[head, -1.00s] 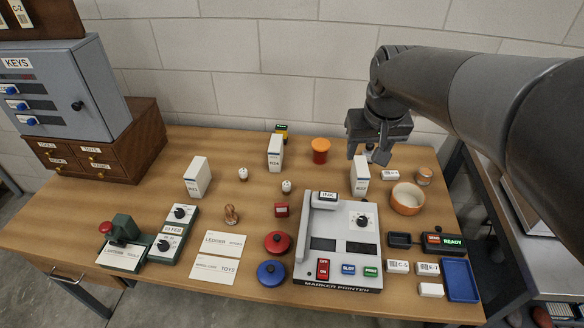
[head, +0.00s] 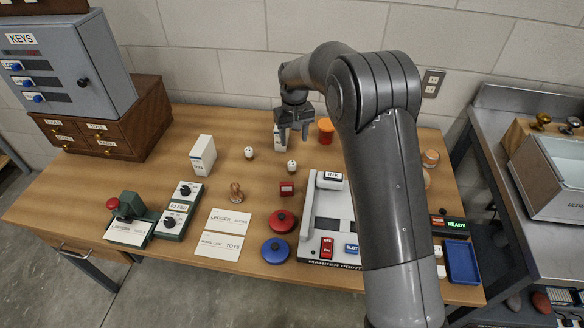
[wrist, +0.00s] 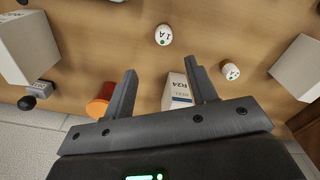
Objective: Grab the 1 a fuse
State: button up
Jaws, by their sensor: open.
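Two small white fuse-like pieces stand on the table. One (head: 292,167) shows in the wrist view (wrist: 163,35) with a label that looks like "1 A". The other (head: 249,153), further left in the head view, also shows in the wrist view (wrist: 230,71); its label is too small to read surely. My gripper (head: 293,138) is open and empty, above the table behind the fuses. In the wrist view its fingers (wrist: 160,65) spread apart, with the box marked R24 (wrist: 175,92) showing between them. It touches neither fuse.
The R24 box stands under my gripper, an orange container (head: 325,128) beside it. Another white box (head: 203,155) is left of the fuses. A small red block (head: 287,188) and the marker printer (head: 312,215) lie in front. Bare wood surrounds the fuses.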

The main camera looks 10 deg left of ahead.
send_over(292, 164)
jog(key=w, duration=0.1)
notch_tip(292, 164, down, 6)
jog(key=shift+a+f, duration=0.1)
jog(key=shift+f, duration=0.15)
jog(key=shift+s+f, duration=0.2)
jog(key=shift+f, duration=1.2)
jog(key=shift+s+f, duration=0.2)
jog(key=shift+f, duration=1.15)
jog(key=c, duration=1.1)
jog(key=shift+o, duration=0.2)
jog(key=shift+r, duration=0.1)
